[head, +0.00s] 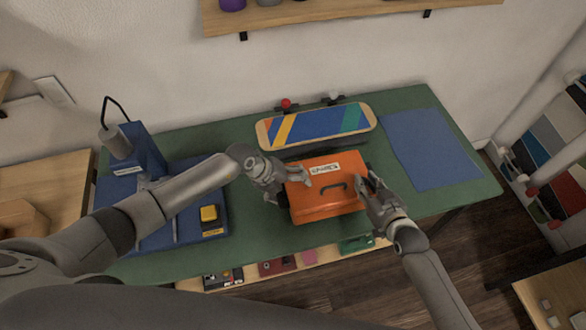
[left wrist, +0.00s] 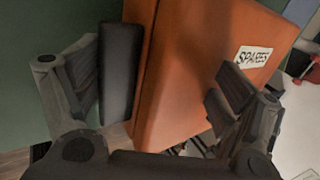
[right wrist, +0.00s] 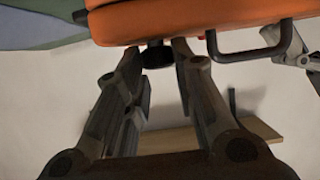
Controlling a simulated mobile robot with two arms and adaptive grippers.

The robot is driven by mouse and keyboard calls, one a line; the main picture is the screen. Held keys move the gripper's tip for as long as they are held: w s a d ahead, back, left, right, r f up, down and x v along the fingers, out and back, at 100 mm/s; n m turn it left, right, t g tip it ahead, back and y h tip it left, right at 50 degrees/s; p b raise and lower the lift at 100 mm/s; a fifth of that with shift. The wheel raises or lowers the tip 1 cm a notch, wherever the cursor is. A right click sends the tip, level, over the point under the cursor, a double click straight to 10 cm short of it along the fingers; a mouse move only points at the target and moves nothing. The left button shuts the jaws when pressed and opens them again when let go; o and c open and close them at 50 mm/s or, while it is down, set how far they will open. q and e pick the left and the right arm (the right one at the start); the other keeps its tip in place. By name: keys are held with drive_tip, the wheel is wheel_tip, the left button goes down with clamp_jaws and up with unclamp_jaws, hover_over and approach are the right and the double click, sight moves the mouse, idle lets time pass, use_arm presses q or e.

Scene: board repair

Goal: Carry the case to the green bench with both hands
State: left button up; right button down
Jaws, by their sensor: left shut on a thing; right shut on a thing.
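The orange case (head: 325,205) has a dark top handle and a white label reading SPARES. In the head view it is over the front middle of the green bench (head: 250,228); I cannot tell whether it rests on it. My left gripper (head: 287,182) is shut at the case's left side. In the left wrist view its fingers are on either side of a black side grip and the orange wall (left wrist: 180,75). My right gripper (head: 368,193) is at the right side. In the right wrist view its fingers close around a black grip (right wrist: 157,56) beside the orange case (right wrist: 190,20).
A skateboard deck (head: 318,124) lies in a stand behind the case. A blue mat (head: 430,150) lies at the bench's right. A blue press machine (head: 135,150) and blue base with a yellow button (head: 209,213) stand at the left. A shelf with small boxes (head: 278,266) is below the front edge.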

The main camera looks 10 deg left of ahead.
use_arm(q)
drive_tip(key=shift+s+d+f+b, duration=0.15)
drive_tip(key=shift+d+f+b, duration=0.2)
drive_tip(key=shift+f+b, duration=0.4)
use_arm(e)
drive_tip(key=shift+a+f, duration=0.2)
drive_tip(key=shift+a, duration=0.35)
use_arm(q)
drive_tip(key=o, duration=1.5)
drive_tip(key=shift+f, duration=0.15)
use_arm(e)
drive_tip(key=c, duration=1.6)
unclamp_jaws()
drive_tip(key=shift+f, duration=0.2)
drive_tip(key=shift+c, duration=0.2)
use_arm(q)
drive_tip(key=shift+o, duration=1)
drive_tip(key=shift+a, duration=0.15)
use_arm(e)
drive_tip(key=o, duration=0.4)
drive_tip(key=shift+d, duration=0.1)
use_arm(q)
drive_tip(key=shift+a+r, duration=0.1)
drive_tip(key=shift+r, duration=0.1)
use_arm(e)
drive_tip(key=shift+o, duration=0.2)
drive_tip(key=shift+s+d, duration=0.1)
drive_tip(key=shift+s, duration=0.05)
